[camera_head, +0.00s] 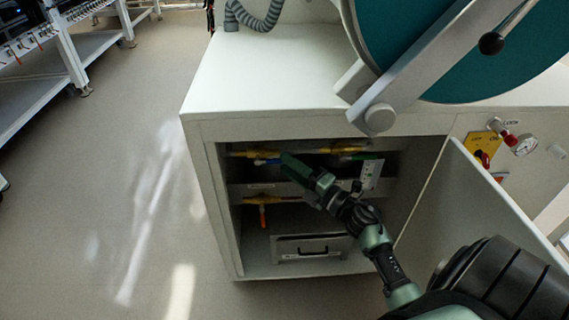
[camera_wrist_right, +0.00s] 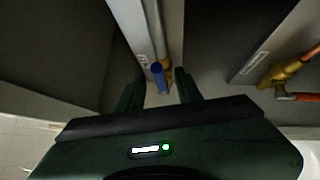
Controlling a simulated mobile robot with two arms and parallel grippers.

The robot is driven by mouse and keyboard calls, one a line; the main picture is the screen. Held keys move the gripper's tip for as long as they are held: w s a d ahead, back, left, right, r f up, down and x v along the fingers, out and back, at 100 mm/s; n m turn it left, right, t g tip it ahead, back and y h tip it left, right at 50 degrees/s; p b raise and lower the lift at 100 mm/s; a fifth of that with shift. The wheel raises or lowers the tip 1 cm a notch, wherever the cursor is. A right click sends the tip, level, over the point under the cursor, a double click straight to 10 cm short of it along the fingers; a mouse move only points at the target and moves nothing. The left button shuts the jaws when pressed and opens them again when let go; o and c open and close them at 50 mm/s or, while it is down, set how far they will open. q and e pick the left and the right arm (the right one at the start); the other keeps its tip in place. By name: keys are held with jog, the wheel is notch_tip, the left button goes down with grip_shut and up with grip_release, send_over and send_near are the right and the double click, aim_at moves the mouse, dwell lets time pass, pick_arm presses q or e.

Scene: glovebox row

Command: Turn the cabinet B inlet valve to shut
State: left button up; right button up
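An open cabinet (camera_head: 213,190) under the white bench holds yellow pipe fittings. A valve with a blue handle (camera_head: 266,161) sits on the upper pipe, and its handle also shows in the right wrist view (camera_wrist_right: 158,76). A valve with an orange handle (camera_head: 262,216) hangs lower and shows at the right of the wrist view (camera_wrist_right: 297,72). My right gripper (camera_head: 286,163) reaches inside, just right of the blue handle. In the wrist view its fingers are apart, with the blue handle between or just beyond them; contact cannot be told. Labels are unreadable. My left gripper is out of view.
The cabinet's door (camera_head: 465,205) stands open at the right.

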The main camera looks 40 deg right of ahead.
jog(key=shift+w+a+r, duration=0.15)
jog(key=shift+w, duration=0.5)
grip_shut()
dwell(1.0)
